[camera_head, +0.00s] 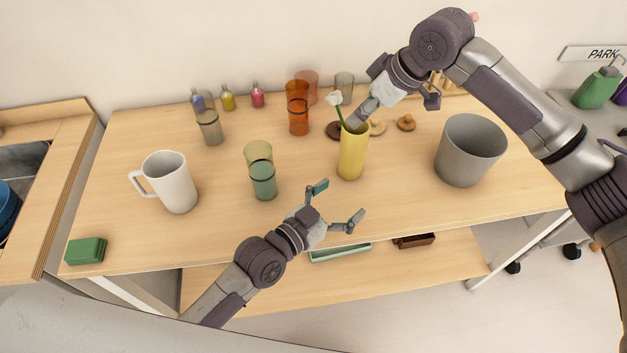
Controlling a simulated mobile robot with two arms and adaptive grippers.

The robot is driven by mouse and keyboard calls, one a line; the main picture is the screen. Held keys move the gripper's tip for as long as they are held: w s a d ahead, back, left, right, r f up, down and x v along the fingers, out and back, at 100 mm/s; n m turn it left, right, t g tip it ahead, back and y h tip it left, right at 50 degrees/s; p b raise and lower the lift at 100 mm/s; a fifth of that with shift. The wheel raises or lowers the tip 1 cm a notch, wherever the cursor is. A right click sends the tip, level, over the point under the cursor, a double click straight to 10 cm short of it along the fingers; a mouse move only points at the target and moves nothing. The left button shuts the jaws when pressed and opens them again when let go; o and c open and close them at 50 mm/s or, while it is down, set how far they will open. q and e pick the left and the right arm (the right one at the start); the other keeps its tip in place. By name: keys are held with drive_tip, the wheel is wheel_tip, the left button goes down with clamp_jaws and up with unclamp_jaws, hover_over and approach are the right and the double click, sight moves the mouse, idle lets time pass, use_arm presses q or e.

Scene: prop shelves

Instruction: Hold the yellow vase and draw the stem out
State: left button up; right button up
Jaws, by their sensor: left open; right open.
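The yellow vase (352,157) stands upright on the wooden table, right of the middle. A stem with a white flower head (334,98) rises from the vase's mouth and leans to the left. My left gripper (339,204) is open and empty below and in front of the vase, apart from it. My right gripper (396,110) is open near the vase's mouth, just right of the stem. One of its fingers overlaps the vase's rim in the picture; I cannot tell whether it touches the stem or vase.
A teal and yellow glass (262,172) and a white mug (170,183) stand left of the vase. A grey bucket (468,152) stands to the right. Orange glasses (297,108) and small wooden knobs (406,122) are behind. A green block (87,251) lies at the front left.

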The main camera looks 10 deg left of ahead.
use_arm(q)
drive_tip(key=n+t, duration=0.1)
drive_tip(key=t, duration=0.1)
approach(346, 153)
drive_tip(key=shift+s+y, duration=0.4)
drive_tip(key=shift+w+a, duration=0.1)
drive_tip(key=shift+w, duration=0.05)
drive_tip(key=x, duration=1.3)
drive_tip(key=shift+w, duration=0.25)
drive_tip(key=shift+c, duration=0.4)
drive_tip(key=c, duration=1.6)
drive_tip(key=o, duration=1.4)
drive_tip(key=c, duration=0.9)
